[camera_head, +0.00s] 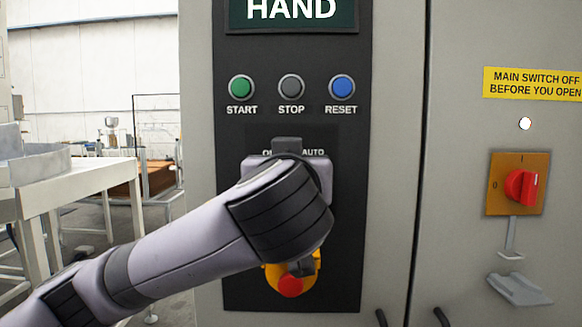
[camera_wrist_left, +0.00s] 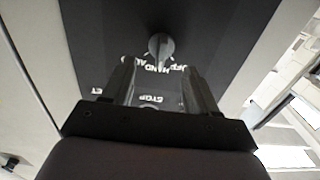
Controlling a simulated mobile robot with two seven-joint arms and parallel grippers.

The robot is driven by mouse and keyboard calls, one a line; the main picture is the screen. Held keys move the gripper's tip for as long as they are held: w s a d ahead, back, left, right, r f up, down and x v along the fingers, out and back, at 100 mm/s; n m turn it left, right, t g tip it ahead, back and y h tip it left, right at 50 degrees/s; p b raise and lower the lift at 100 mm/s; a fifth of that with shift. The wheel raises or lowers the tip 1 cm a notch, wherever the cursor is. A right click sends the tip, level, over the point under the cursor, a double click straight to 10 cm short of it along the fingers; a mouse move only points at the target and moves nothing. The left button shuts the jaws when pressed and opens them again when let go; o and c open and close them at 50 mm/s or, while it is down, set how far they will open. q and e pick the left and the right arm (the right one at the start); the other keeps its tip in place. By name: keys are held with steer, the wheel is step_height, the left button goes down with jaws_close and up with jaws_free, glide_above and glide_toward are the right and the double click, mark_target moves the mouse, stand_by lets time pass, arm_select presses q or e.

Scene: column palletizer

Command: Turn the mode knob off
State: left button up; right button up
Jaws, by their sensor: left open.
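The mode knob (camera_wrist_left: 160,46) is a grey knob on the dark panel, with "OFF", "HAND" and "AUTO" printed around it. Its grip bar appears to point at "HAND". In the head view my left arm hides the knob; only part of the "OFF" label and "AUTO" show. My left gripper (camera_wrist_left: 159,78) is open, its two fingers on either side of the knob's line in the wrist view. I see no contact with the knob; the exact gap is hard to tell. My right gripper is not in view.
The display (camera_head: 291,12) reads "HAND". Green START (camera_head: 241,87), grey STOP (camera_head: 291,87) and blue RESET (camera_head: 341,87) buttons sit above the knob's place. A red emergency stop (camera_head: 290,286) is below my arm. A red main switch (camera_head: 521,187) is on the right door.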

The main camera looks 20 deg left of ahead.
arm_select(q)
steer(key=shift+x, duration=1.25)
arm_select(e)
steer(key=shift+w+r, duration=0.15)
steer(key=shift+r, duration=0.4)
arm_select(q)
steer(key=c, duration=1)
steer(key=n+b, duration=0.4)
steer(key=b, duration=0.1)
steer(key=n+b, duration=0.2)
steer(key=shift+a+f, duration=0.25)
steer(key=shift+f, duration=0.1)
steer(key=shift+c, duration=0.2)
steer(key=n+b, duration=0.1)
steer(key=n, duration=0.1)
steer(key=shift+s+a+n, duration=0.1)
steer(key=shift+a+n, duration=0.05)
steer(key=shift+n, duration=0.15)
steer(key=shift+a+n+b, duration=0.1)
steer(key=shift+n+b, duration=0.2)
steer(key=shift+n, duration=0.2)
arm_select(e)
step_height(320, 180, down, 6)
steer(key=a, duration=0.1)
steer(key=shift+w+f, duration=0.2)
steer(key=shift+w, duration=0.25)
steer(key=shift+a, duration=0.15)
